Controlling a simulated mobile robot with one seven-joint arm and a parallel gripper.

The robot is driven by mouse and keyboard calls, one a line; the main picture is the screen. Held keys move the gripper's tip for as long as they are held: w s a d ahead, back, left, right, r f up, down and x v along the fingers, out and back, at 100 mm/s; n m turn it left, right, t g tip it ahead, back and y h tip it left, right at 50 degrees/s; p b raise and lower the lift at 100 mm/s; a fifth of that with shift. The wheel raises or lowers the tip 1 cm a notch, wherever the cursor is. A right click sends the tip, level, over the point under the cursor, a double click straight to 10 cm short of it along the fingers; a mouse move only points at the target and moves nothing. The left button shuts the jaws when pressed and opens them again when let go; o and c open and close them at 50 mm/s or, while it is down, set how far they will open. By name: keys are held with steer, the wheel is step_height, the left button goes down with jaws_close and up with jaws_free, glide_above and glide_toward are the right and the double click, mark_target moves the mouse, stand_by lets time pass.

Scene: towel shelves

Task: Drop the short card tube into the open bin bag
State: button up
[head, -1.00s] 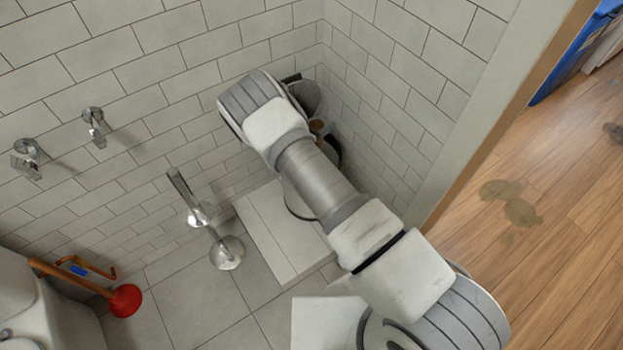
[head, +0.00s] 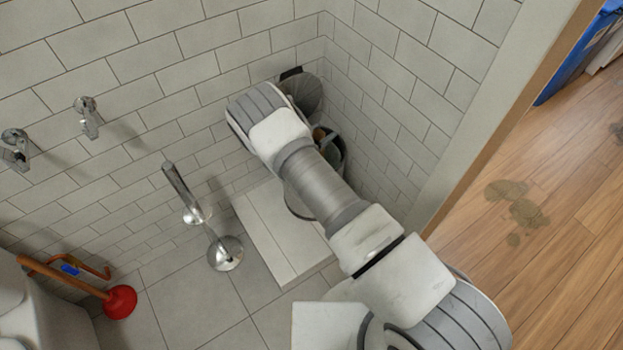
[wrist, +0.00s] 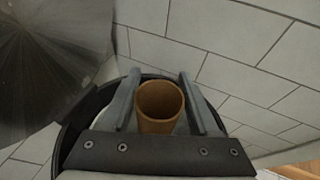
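The short card tube (wrist: 160,104), brown and hollow, sits between the two fingers of my gripper (wrist: 160,74) in the wrist view, its open end facing the camera. The fingers press on both its sides. In the head view a small brown part of the tube (head: 318,133) shows past my arm, at the dark round bin (head: 343,148). In the wrist view the bin's dark rim (wrist: 68,137) curves behind and below the gripper. My arm and gripper hide most of the bin, and the bag inside cannot be made out clearly.
A dark grey round lid (wrist: 50,60) stands up left of the gripper, close to the tiled wall (head: 390,75). A pale box-like ledge (head: 280,235), a chrome stand (head: 224,253) and a red plunger (head: 119,301) are to the left.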

steer(key=o, duration=0.3)
steer(key=shift+o, duration=0.2)
steer(key=p+v, duration=0.5)
steer(key=v, duration=1.2)
steer(key=shift+s, duration=0.25)
